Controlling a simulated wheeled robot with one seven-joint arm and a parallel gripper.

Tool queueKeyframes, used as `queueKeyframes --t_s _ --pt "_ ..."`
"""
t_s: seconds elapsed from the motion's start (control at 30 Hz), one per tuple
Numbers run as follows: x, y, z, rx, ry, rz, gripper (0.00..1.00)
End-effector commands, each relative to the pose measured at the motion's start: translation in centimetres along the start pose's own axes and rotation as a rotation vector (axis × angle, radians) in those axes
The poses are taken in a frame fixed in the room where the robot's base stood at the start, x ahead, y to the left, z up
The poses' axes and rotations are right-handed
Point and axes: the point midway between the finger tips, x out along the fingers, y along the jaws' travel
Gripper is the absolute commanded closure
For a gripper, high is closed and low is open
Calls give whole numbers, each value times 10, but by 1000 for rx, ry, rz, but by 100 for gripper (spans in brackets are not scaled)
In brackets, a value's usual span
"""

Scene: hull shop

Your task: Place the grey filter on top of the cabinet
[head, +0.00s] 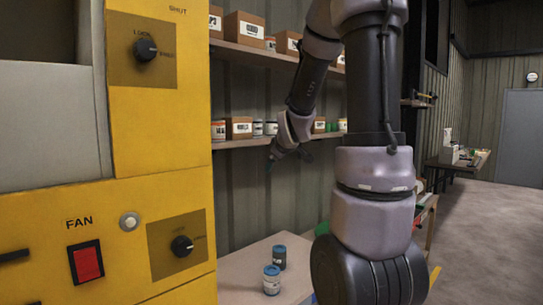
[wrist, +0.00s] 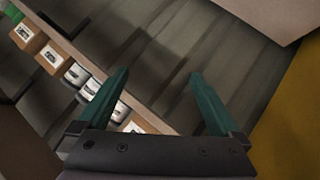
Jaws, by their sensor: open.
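I make out no thing that is clearly a grey filter in either view. A yellow cabinet (head: 150,160) fills the left of the head view, with dark knobs, a red FAN switch and a pale grey panel; its top is out of frame. My gripper (head: 271,161) is in front of the lower wall shelf, right of the cabinet and above a low bench. In the wrist view my gripper (wrist: 161,78) has its two teal fingers spread wide with nothing between them.
The wall shelf (head: 235,143) holds cardboard boxes and jars; it also shows in the wrist view (wrist: 98,72). Open floor (head: 475,240) lies at the right.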

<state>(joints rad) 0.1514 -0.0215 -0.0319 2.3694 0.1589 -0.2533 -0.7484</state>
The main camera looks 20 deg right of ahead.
Motion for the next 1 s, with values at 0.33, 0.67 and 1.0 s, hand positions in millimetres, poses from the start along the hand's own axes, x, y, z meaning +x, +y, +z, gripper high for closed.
queueKeyframes --t_s 0.33,0.67,1.0 --pt "-184 -75 -7 675 -173 -275 0" --pt "-276 -124 20 995 -352 -390 0" --pt "-279 -127 22 1010 -365 -395 0"
